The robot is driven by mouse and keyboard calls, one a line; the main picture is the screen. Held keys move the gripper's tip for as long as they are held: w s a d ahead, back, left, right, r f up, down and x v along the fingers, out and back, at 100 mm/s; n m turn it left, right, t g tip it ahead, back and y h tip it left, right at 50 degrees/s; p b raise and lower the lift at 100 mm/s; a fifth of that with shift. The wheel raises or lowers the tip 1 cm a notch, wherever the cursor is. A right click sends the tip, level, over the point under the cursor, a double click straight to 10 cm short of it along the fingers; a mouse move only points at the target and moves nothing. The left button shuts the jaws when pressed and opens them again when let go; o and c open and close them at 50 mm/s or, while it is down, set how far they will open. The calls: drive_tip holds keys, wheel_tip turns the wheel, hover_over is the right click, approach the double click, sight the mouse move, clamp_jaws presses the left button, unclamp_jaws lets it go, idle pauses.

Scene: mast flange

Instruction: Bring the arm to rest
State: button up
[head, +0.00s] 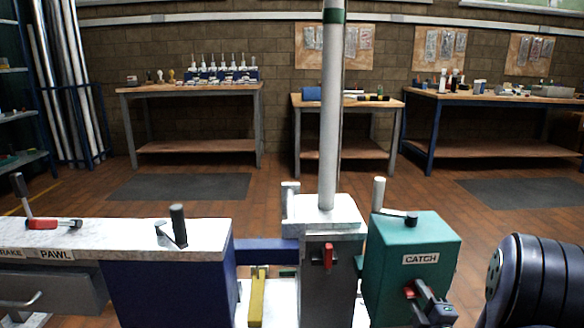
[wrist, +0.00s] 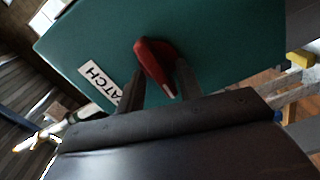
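My gripper (head: 432,304) is at the lower right in the head view, just in front of the teal box labelled CATCH (head: 415,245). In the wrist view its two dark fingers (wrist: 158,80) stand apart, one on each side of a red lever (wrist: 152,58) on the teal box face (wrist: 225,45). Some gap shows beside the lever's tip, so the fingers look open around it. The lever also shows in the head view (head: 410,292), partly hidden by my gripper. Whether a finger touches it is unclear.
A grey mast (head: 330,110) rises from a block left of the teal box. A blue bench unit (head: 170,280) with levers and a PAWL label stands at the left. Benches line the back wall (head: 190,90). Open floor (head: 290,180) lies between.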

drive_tip(key=m, duration=0.4)
drive_tip(key=shift+r+m, duration=0.15)
drive_tip(key=shift+m, duration=0.15)
idle(0.4)
